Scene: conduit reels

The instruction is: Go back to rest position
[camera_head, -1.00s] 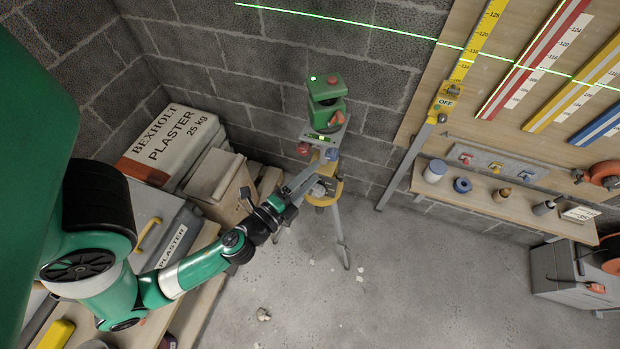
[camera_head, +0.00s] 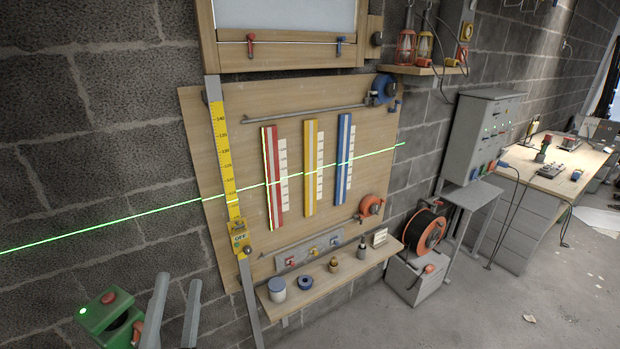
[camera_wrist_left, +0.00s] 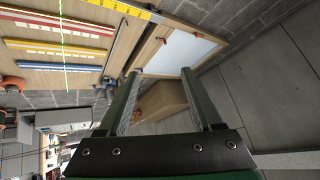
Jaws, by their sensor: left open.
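My left gripper (camera_head: 178,281) shows at the lower left of the head view as two grey fingers pointing up. The fingers are apart with nothing between them. In the left wrist view its two fingers (camera_wrist_left: 160,74) are also spread and empty. The green laser device (camera_head: 98,311) is just left of the fingers in the head view, with its lower part out of frame. I cannot tell whether the fingers are clear of it in depth. My right gripper is in neither view.
A wooden board (camera_head: 380,140) on the block wall carries red (camera_head: 268,180), yellow (camera_head: 310,170) and blue (camera_head: 343,160) conduit strips. A shelf (camera_head: 345,273) with small jars is below. A cable reel (camera_head: 425,231) and grey cabinet (camera_head: 480,135) stand right. The floor at lower right is mostly clear.

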